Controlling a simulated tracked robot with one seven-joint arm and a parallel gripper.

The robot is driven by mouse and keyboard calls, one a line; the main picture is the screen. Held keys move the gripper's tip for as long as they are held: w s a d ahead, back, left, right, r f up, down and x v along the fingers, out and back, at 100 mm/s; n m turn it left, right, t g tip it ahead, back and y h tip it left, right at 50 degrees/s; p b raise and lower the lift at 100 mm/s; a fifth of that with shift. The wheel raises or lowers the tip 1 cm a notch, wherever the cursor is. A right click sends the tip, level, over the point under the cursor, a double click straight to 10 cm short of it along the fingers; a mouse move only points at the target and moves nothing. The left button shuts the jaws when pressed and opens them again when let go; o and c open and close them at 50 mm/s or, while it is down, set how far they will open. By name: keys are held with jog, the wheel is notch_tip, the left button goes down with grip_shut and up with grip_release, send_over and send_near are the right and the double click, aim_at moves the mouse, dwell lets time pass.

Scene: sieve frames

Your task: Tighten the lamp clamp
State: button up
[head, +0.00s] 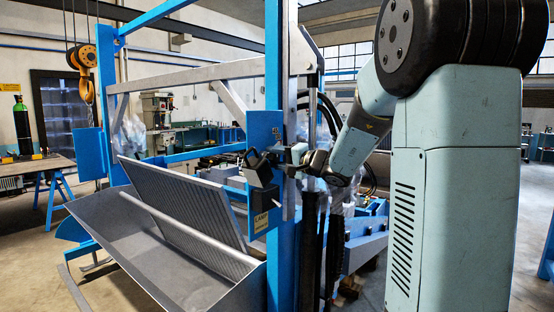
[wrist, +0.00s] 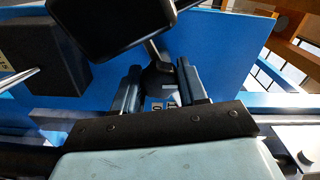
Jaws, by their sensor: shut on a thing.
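A black lamp head (head: 258,168) sits in front of a blue plate (head: 264,130) on the blue upright. It shows large at the top of the wrist view (wrist: 110,25). A dark clamp knob (wrist: 160,78) with a thin grey stem lies just below it, against the plate. My gripper (head: 294,155) is at the plate's right edge, beside the lamp. In the wrist view my gripper (wrist: 161,92) has its two fingers on either side of the knob and is shut on it. The fingertips' contact is partly in shadow, and small in the head view.
A blue upright post (head: 282,260) stands beside my gripper, with black hoses (head: 325,115) to its right. A slanted grey ribbed screen (head: 185,200) lies left and below. A second black box (wrist: 40,65) is at the left of the wrist view. Open floor lies front left.

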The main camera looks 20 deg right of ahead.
jog(key=o, duration=0.8)
jog(key=shift+f, duration=0.35)
jog(key=shift+r, duration=0.2)
jog(key=v, duration=1.3)
jog(key=shift+s+d, duration=0.25)
jog(key=shift+s, duration=0.1)
jog(key=shift+o, duration=0.3)
